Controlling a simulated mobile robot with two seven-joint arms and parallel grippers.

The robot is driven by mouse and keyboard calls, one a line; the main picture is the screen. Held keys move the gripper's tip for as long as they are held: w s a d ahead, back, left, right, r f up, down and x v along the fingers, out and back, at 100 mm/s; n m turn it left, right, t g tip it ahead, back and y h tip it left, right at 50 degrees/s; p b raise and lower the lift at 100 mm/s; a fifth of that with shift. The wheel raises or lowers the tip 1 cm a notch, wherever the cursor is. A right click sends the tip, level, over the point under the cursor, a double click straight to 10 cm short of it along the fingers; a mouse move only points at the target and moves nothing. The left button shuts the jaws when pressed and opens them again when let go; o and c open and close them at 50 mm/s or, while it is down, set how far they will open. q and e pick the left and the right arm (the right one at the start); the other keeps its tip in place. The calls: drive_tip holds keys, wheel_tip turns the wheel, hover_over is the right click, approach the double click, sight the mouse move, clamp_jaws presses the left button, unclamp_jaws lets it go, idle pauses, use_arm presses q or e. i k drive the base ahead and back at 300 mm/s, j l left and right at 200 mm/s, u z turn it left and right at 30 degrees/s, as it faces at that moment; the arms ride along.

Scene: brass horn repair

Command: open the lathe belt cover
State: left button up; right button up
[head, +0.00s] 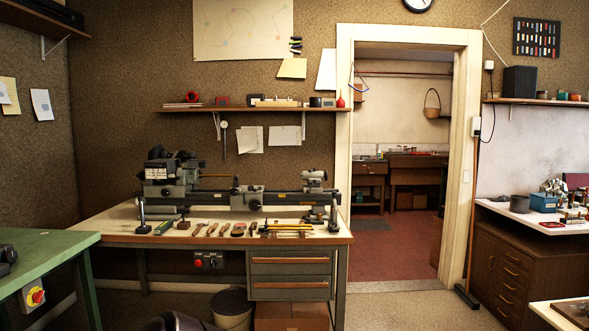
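A grey lathe (240,196) stands on the long workbench against the back wall. Its headstock (172,182) is at the left end, and a bed runs right to the tailstock (314,182). A grey boxy housing with a pale label (157,172) sits at the headstock's left end. It may be the belt cover, but at this distance I cannot tell for sure, nor whether it is open or closed. Neither of my grippers is in view, and nothing of mine is seen touching the lathe.
Hand tools (212,229) lie along the front of the workbench (120,232). A drawer unit (290,262) and a bin (232,305) are below. A green table (45,250) stands at the left. The doorway (400,255) is open, with free floor (410,310) before it.

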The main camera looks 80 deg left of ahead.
sight(161, 169)
drive_tip(key=u, duration=3.45)
drive_tip(key=i+u, duration=0.15)
drive_tip(key=u, duration=0.25)
drive_tip(key=i+l+u, duration=0.15)
drive_tip(key=u, duration=0.25)
drive_tip(key=i+l+u, duration=0.45)
drive_tip(key=l, duration=0.3)
drive_tip(key=i+l, duration=0.25)
drive_tip(key=l, duration=0.15)
drive_tip(key=i+l+u, duration=0.1)
drive_tip(key=i+l, duration=0.15)
drive_tip(key=l, duration=0.15)
drive_tip(key=i+l, duration=0.25)
drive_tip(key=l, duration=0.15)
drive_tip(key=i+l+u, duration=0.1)
drive_tip(key=l, duration=0.35)
drive_tip(key=i, duration=0.15)
